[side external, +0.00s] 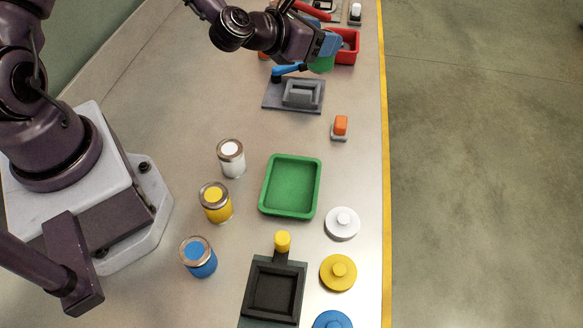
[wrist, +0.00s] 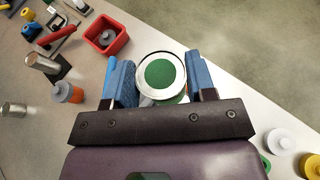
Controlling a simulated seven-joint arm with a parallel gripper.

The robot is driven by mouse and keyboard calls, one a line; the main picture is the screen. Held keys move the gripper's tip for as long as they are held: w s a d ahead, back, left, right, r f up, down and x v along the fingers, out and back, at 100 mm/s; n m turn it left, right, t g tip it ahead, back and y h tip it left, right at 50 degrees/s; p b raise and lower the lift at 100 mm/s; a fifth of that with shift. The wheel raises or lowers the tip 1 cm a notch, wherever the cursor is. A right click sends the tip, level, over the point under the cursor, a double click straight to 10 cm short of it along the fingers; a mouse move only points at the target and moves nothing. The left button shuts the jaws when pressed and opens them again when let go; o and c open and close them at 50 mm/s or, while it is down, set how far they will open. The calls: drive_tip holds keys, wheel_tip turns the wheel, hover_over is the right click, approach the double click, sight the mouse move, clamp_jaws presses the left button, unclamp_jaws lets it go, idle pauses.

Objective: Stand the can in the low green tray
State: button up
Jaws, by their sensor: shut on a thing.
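My gripper (side external: 328,46) is high at the top of the side external view. Its blue fingers are shut on a green can (side external: 321,64), partly hidden by the fingers. In the wrist view the can's round green top with a silver rim (wrist: 160,72) sits between the two fingers of my gripper (wrist: 160,82). The low green tray (side external: 290,187) lies empty near the middle of the table, well below and left of the can in the side external view.
White (side external: 231,158), yellow (side external: 215,202) and blue (side external: 198,257) topped cans stand left of the tray. Round knobbed lids (side external: 342,223) lie right of it. A black square fixture (side external: 275,290) is in front. A grey fixture (side external: 294,94), orange-topped block (side external: 340,127) and red bin (side external: 347,47) lie behind.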

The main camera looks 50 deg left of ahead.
drive_tip(key=s+d+f+m+g+h, duration=0.45)
drive_tip(key=s+m+g+h, duration=0.25)
drive_tip(key=m, duration=0.2)
drive_tip(key=s+d+f+m+g+h, duration=0.3)
drive_tip(key=s+d+m+g+h, duration=0.3)
drive_tip(key=m, duration=0.3)
drive_tip(key=shift+g, duration=0.3)
drive_tip(key=f, duration=0.7)
drive_tip(key=shift+s+a, duration=0.3)
drive_tip(key=shift+f, duration=0.1)
drive_tip(key=o, duration=1)
